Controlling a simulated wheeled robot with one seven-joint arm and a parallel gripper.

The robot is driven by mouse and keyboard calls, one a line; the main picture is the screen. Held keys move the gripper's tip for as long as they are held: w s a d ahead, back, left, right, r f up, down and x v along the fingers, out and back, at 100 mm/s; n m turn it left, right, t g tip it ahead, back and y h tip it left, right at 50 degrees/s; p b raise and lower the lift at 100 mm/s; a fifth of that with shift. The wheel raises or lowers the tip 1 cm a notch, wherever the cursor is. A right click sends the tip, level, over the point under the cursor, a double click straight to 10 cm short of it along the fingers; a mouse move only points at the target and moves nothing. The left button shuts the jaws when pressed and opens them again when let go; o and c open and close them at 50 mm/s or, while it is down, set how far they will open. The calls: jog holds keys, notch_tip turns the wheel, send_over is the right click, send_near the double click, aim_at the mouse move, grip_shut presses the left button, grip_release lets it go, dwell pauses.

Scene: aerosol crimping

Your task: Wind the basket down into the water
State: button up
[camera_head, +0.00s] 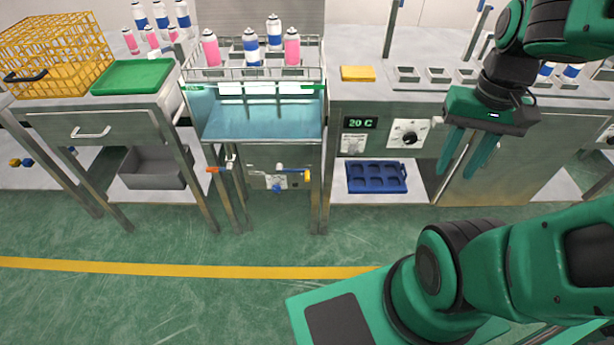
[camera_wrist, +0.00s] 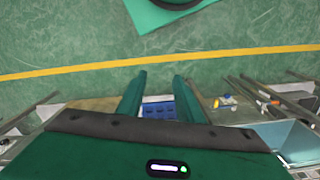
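The wire basket (camera_head: 312,75) holds several aerosol cans, some pink and some blue and white, and sits at the top of the water tank. The tank (camera_head: 262,122) shows blue-green water below the basket and a lit strip at its back. It also shows at the lower right of the wrist view (camera_wrist: 290,138). Below the tank front is a crank with a yellow knob (camera_head: 307,175), and to its left is an orange-tipped handle (camera_head: 212,169). My gripper (camera_head: 455,173) is open and empty, fingers pointing down, well right of the crank; its fingers also show in the wrist view (camera_wrist: 159,76).
A panel with a "20 C" display (camera_head: 361,123) and a dial (camera_head: 408,134) lies between tank and gripper. A blue tray (camera_head: 377,177) sits on the lower shelf. A yellow crate (camera_head: 62,45) and green tray (camera_head: 135,76) stand left.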

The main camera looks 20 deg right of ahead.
jog(key=w+d+f+n, duration=0.1)
jog(key=w+f+n, duration=0.1)
jog(key=w+f, duration=0.55)
jog(key=m+t+y, duration=0.3)
jog(key=t+y, duration=0.7)
jog(key=y, duration=0.1)
send_near(307, 177)
jog(key=x, duration=1)
jog(key=shift+w+d+f, duration=0.15)
jog(key=shift+w+f, duration=0.35)
jog(key=shift+w, duration=0.05)
jog(key=shift+d, duration=0.1)
grip_shut()
